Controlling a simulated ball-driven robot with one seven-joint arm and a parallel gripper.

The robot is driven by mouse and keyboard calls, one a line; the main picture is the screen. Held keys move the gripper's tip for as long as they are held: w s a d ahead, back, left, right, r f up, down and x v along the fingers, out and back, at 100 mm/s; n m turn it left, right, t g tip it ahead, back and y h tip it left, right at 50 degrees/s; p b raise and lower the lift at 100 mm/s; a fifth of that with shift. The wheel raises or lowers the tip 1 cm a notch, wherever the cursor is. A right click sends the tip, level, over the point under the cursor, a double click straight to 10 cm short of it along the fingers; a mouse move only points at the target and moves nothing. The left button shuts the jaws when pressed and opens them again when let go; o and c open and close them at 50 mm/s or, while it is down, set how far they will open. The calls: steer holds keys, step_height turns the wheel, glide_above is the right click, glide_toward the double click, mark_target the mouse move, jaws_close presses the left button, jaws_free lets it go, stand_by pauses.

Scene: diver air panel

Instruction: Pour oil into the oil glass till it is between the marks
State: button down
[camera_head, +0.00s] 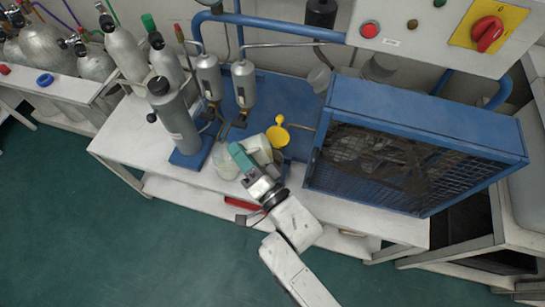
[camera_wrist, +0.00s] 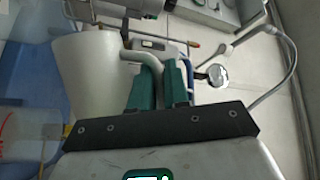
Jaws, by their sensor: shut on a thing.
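In the wrist view a white jug (camera_wrist: 85,75) stands left of my gripper (camera_wrist: 160,82). The teal fingers of my gripper are closed around its pale handle (camera_wrist: 152,64). In the head view my gripper (camera_head: 240,155) is at the front of the bench, against the whitish jug (camera_head: 260,148), partly hiding it. The jug looks about upright; I cannot tell whether it touches the bench. I cannot see oil inside it.
The blue caged compressor (camera_head: 425,110) stands right. A grey cylinder (camera_head: 175,115) and two filter housings (camera_head: 243,85) stand left and behind.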

steer(key=shift+d+r, duration=0.1)
stand_by(0.5)
steer(key=shift+a+n+g+p, duration=0.3)
steer(key=shift+a+n+p, duration=0.25)
steer(key=shift+p, duration=0.4)
steer(key=n+p, duration=0.1)
steer(key=p, duration=0.2)
steer(key=shift+a+n+g+h, duration=0.25)
steer(key=shift+n+g+h, duration=0.1)
steer(key=shift+g+h, duration=0.05)
steer(key=shift+s+a+f+n+p, duration=0.15)
steer(key=shift+f+n+p, duration=0.15)
steer(key=shift+f, duration=0.3)
steer(key=shift+w+a+f+n+p, duration=0.1)
steer(key=shift+f+n+p, duration=0.15)
steer(key=shift+f, duration=0.35)
steer(key=shift+a+n+g+h+p, duration=0.15)
steer(key=shift+n+g+h+p, duration=0.3)
steer(key=shift+p, duration=1.05)
steer(key=shift+s+a+f, duration=0.15)
steer(key=shift+f, duration=0.1)
steer(key=shift+r+n+h+p, duration=0.1)
steer(key=shift+n+h+p, duration=0.25)
steer(key=shift+p, duration=0.8)
